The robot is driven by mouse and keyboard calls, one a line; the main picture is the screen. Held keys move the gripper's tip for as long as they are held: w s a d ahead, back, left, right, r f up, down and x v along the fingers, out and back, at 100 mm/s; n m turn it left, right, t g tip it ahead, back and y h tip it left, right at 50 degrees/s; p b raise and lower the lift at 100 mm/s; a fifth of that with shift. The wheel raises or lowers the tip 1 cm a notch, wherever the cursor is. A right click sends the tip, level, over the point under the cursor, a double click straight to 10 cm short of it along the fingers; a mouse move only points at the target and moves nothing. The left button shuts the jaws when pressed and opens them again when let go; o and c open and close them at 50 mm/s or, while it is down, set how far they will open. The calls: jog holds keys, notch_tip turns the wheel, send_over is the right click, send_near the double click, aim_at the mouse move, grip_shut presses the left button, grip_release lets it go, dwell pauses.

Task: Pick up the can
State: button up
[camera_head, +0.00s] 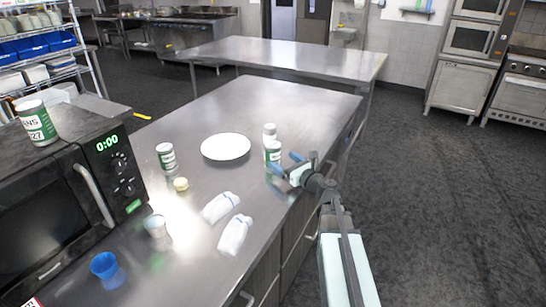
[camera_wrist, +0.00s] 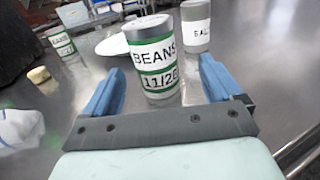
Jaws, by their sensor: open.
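A can (camera_wrist: 152,58) with a green and white label reading "BEANS 11/26" stands upright on the steel table, ahead of and between my gripper's fingers in the wrist view. It also shows in the head view (camera_head: 273,152), just left of my gripper (camera_head: 284,164). My gripper (camera_wrist: 158,88) is open and empty, with a blue finger on each side. A second green-labelled can (camera_head: 166,156) stands on the table left of the plate. A third can (camera_head: 37,123), also green-labelled, stands on top of the microwave.
A container labelled "SAL…" (camera_wrist: 196,28) stands close behind the near can. The microwave (camera_head: 60,190) is at left.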

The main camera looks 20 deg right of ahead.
aim_at(271, 154)
jog(key=shift+a+x, duration=0.15)
jog(key=shift+x, duration=1.75)
jog(key=shift+a+x, duration=0.15)
jog(key=shift+x, duration=1.7)
jog(key=shift+s+f, duration=0.1)
jog(key=shift+s, duration=0.05)
jog(key=c, duration=1.3)
jog(key=shift+o, duration=0.2)
notch_tip(271, 154, up, 10)
jog(key=shift+r, duration=0.1)
